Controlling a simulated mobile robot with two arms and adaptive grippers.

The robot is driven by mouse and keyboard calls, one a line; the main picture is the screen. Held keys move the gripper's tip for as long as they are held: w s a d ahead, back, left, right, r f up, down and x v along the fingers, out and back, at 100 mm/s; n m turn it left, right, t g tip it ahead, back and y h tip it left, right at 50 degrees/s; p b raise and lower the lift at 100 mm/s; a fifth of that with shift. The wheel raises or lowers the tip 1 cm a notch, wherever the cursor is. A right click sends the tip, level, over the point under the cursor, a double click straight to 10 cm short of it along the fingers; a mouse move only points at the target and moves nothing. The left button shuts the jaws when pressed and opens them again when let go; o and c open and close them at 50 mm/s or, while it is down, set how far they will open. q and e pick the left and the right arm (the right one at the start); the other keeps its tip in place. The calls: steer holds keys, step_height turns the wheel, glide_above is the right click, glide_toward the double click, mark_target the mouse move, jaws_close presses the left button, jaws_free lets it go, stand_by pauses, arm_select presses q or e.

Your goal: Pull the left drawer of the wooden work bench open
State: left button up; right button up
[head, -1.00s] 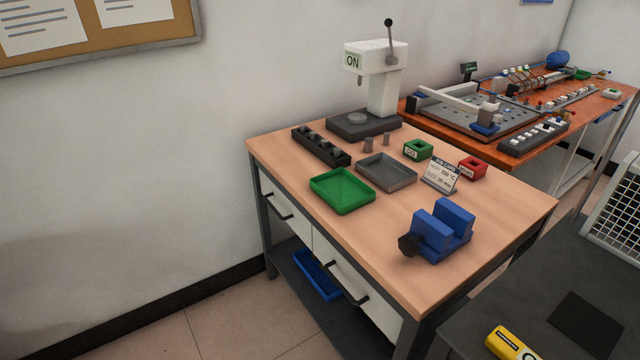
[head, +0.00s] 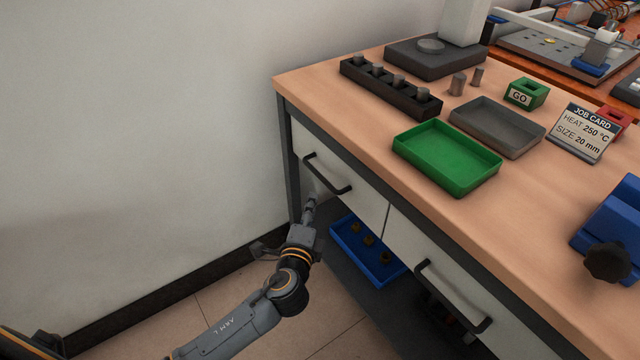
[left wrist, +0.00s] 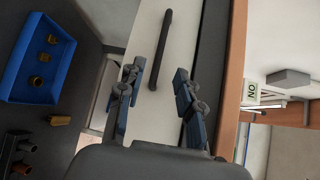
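The wooden work bench (head: 480,216) has two white drawers under its top. The left drawer (head: 358,204) appears shut, with a dark bar handle (head: 327,176). My left gripper (head: 309,203) is in front of this drawer, a little below its handle. In the left wrist view the two fingers of my left gripper (left wrist: 157,92) are spread apart. The handle (left wrist: 163,48) lies ahead, between the lines of the fingers and beyond their tips, with nothing gripped. My right gripper is in neither view.
The right drawer's handle (head: 449,298) is to the right. A blue tray (head: 367,251) with several brown parts sits on the lower shelf. A green tray (head: 447,158), a grey tray (head: 494,128) and a dark block rack (head: 390,88) stand on the bench top. A wall is behind.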

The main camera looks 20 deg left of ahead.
mark_target(320, 174)
arm_select(q)
steer(key=shift+w+a+f+b, duration=0.25)
steer(key=shift+w+f+b, duration=0.05)
steer(key=shift+w, duration=1.9)
steer(key=shift+w+a+f+b, duration=0.25)
steer(key=shift+w+a+f, duration=0.05)
steer(key=shift+w, duration=1.85)
steer(key=shift+w+a+f+b, duration=0.25)
steer(key=shift+w+f+b, duration=0.05)
steer(key=shift+w, duration=1.9)
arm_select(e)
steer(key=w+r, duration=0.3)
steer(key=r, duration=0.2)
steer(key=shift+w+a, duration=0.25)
arm_select(q)
steer(key=shift+c, duration=0.4)
jaws_close()
